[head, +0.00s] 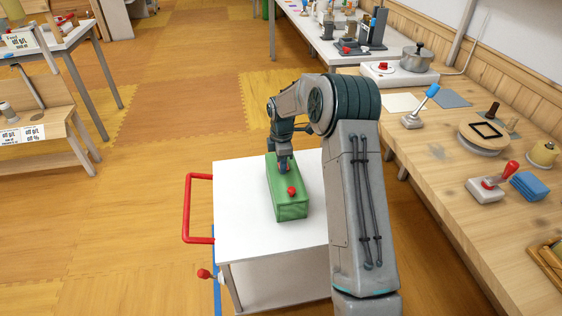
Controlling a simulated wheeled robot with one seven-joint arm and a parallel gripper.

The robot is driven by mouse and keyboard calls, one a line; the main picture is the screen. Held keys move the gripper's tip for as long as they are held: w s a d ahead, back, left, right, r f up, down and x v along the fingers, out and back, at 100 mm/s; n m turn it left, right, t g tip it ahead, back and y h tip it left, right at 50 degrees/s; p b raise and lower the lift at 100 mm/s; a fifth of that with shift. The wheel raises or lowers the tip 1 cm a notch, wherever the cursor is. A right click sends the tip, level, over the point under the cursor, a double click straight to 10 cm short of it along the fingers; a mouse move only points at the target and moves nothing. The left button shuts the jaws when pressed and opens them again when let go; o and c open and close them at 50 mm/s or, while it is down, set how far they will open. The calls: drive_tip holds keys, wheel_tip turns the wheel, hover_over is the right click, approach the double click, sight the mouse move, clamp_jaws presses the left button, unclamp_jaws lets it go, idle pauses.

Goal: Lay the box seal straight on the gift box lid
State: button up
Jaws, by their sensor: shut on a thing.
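The green gift box (289,208) stands on the white top of a cart, its long side running away from me. A small red piece (291,190) shows on the near part of its lid; I cannot tell whether it is the box seal or a part of the lid. My gripper (285,171) points down over the middle of the lid, just behind the red piece. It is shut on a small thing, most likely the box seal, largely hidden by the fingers. I cannot tell whether that thing touches the lid or how straight it lies.
The cart (240,235) has a red handle (188,208) on its left and free room around the box. The wooden workbench (440,175) on the right holds a pot (416,59), a red-handled tool (495,183) and a blue stack (530,186). My arm hides the cart's right side.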

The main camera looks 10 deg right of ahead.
idle(0.8)
drive_tip(key=o, duration=1.1)
drive_tip(key=shift+r+p, duration=2.6)
drive_tip(key=shift+r, duration=0.9)
